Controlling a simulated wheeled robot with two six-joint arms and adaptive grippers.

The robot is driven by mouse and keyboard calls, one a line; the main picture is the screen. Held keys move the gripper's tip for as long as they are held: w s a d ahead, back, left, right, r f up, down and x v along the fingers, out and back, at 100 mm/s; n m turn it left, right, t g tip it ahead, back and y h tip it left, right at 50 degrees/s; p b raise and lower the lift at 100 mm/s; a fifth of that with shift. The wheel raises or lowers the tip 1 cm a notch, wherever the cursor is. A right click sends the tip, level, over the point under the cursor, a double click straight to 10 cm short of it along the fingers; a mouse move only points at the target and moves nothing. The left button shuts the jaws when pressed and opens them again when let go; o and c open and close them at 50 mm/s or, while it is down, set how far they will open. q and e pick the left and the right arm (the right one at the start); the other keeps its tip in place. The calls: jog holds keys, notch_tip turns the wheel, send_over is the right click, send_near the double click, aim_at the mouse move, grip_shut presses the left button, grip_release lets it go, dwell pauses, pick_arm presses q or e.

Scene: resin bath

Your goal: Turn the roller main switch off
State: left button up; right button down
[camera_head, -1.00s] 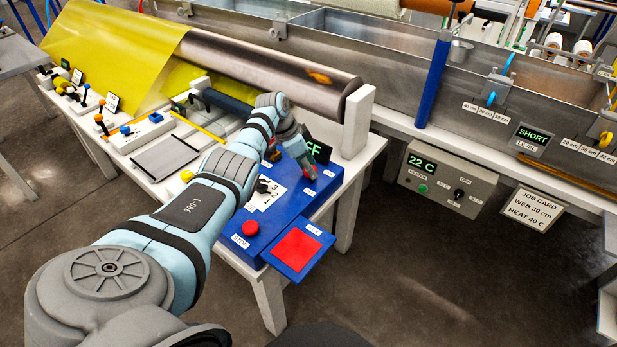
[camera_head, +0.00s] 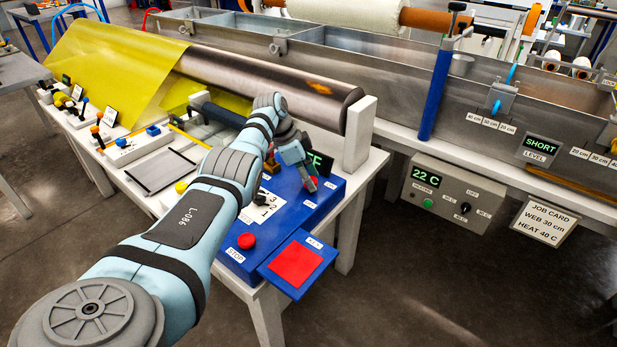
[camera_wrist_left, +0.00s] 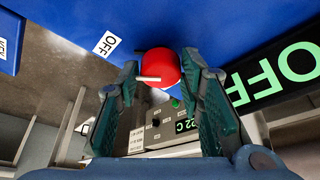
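The roller control box is blue (camera_head: 332,200), at the middle of the head view. Its red switch knob (camera_head: 312,183) is by the far right corner; in the wrist view the knob (camera_wrist_left: 160,67) has a white bar beside it, near a white OFF label (camera_wrist_left: 107,43). A display (camera_wrist_left: 275,75) reads OFF in green; my gripper partly hides it in the head view. My left gripper (camera_wrist_left: 160,75) is open, its fingers apart on both sides of the knob, close to it; contact is not clear. My right gripper is not in view.
On the same box are a red STOP button (camera_head: 246,241) and a red pad (camera_head: 296,265) at the near edge. A steel roller (camera_head: 270,82) with yellow film (camera_head: 110,62) lies behind. A white post (camera_head: 358,134) stands close to the gripper. A heater box (camera_head: 450,195) is at right.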

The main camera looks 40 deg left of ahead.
pick_arm(q)
jog(key=shift+o, duration=1.1)
jog(key=v, duration=1.2)
jog(key=shift+w+d, duration=0.1)
